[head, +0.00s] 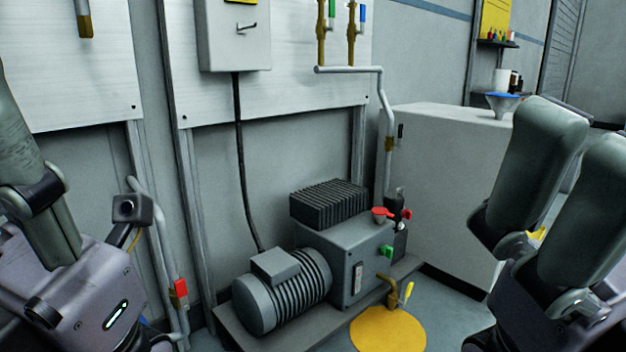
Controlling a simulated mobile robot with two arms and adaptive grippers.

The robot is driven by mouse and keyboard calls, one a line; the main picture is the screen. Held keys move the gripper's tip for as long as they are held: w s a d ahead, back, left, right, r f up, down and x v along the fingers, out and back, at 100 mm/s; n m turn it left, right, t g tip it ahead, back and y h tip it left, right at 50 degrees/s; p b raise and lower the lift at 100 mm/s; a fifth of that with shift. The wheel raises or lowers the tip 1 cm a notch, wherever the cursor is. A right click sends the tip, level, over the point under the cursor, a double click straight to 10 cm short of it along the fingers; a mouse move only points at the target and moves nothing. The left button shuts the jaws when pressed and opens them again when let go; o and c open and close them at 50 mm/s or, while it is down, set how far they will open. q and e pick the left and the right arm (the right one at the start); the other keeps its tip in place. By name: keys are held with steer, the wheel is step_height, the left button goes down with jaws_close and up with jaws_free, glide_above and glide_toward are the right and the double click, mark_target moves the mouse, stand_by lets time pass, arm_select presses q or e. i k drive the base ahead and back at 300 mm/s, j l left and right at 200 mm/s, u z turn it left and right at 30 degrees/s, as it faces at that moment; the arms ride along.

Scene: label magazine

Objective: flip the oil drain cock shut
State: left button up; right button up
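The oil drain cock appears to be the brass fitting (391,296) low on the front of the grey pump unit (345,262). Its yellow lever (408,292) stands up at a steep tilt beside the brass outlet. A round yellow patch (388,332) lies on the floor under it. My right gripper (585,128) is at the right edge, close to the camera, its two fingers apart with nothing between them. It is well away from the cock. My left gripper (28,160) is at the left edge, partly cut off, with one finger clearly visible.
A grey cabinet (450,190) stands behind right. A pipe with a red handle (180,288) is near my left gripper. Floor right of the yellow patch looks clear.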

mark_target(410, 287)
steer(key=i+l, duration=0.1)
steer(key=i, duration=1.1)
